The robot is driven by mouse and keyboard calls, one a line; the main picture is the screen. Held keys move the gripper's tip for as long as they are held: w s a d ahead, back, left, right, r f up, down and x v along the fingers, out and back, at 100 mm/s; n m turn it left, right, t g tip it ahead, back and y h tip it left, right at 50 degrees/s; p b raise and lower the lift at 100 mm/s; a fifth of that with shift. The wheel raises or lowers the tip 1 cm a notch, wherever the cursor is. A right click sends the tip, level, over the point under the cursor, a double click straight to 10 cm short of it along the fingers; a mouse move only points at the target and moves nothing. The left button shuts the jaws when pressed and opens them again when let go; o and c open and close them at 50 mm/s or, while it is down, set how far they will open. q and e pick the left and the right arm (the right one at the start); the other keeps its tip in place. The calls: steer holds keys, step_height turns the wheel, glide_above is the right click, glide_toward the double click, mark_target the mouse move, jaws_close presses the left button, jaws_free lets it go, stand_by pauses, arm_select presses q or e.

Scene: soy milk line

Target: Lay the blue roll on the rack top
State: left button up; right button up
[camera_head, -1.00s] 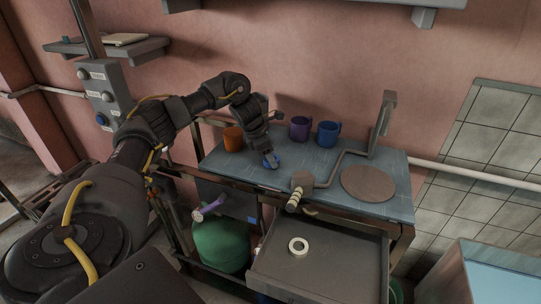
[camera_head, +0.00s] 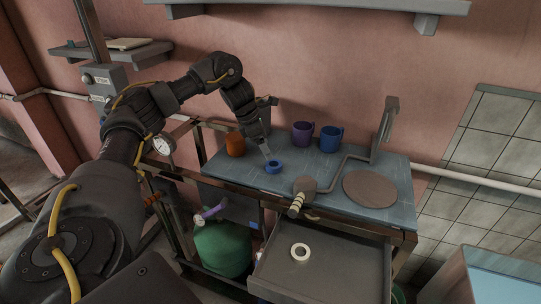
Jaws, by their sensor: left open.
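The blue roll (camera_head: 273,167) is a small ring lying flat on the blue-grey rack top (camera_head: 325,168), left of the middle and near the front edge. My left gripper (camera_head: 267,151) is open, just behind and above the roll, with its fingers pointing down. The roll appears free of the fingers, though a small gap is hard to judge. My right gripper is out of view.
An orange cup (camera_head: 235,145), a purple mug (camera_head: 302,133) and a blue mug (camera_head: 329,138) stand at the back of the top. A round plate (camera_head: 370,189) lies at right. A pale roll (camera_head: 299,251) sits in the open drawer (camera_head: 335,268) below.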

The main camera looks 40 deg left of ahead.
arm_select(q)
steer(key=p+v, duration=0.1)
steer(key=v, duration=0.4)
steer(key=shift+f, duration=0.15)
stand_by(0.4)
